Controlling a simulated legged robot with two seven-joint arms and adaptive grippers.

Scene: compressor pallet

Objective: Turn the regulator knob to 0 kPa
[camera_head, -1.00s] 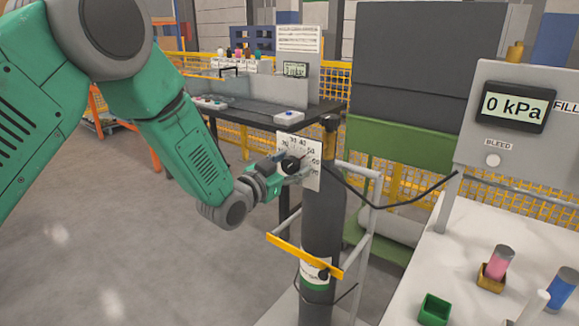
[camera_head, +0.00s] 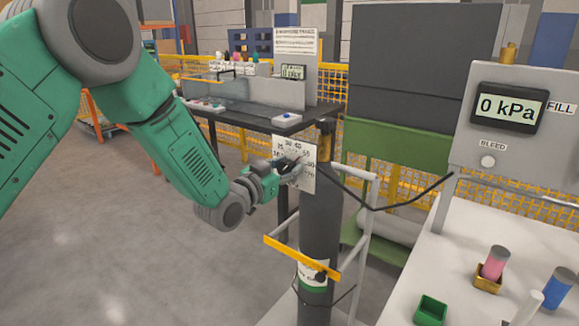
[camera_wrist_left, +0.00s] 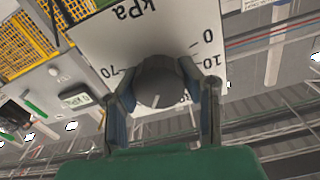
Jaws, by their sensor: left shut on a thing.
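The regulator knob (camera_wrist_left: 158,84) is dark and round, with a pale pointer line on its face. It sits in front of a white dial plate (camera_head: 309,178) marked in kPa, at the top of a dark gas cylinder (camera_head: 319,225). My left gripper (camera_head: 286,168) is shut on the knob; in the left wrist view its two fingers (camera_wrist_left: 160,98) press on either side. There, 0, 10 and 70 are readable around the knob. The pointer's line lies toward the lower part of the picture, away from the 0; its exact reading is unclear. My right gripper is not in view.
A grey panel (camera_head: 467,145) at the right has a display (camera_head: 508,108) reading 0 kPa and a BLEED button (camera_head: 488,161). A white table (camera_head: 460,235) below holds small coloured containers. A grey cart frame (camera_head: 366,225) surrounds the cylinder. A dark workbench (camera_head: 232,110) stands behind.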

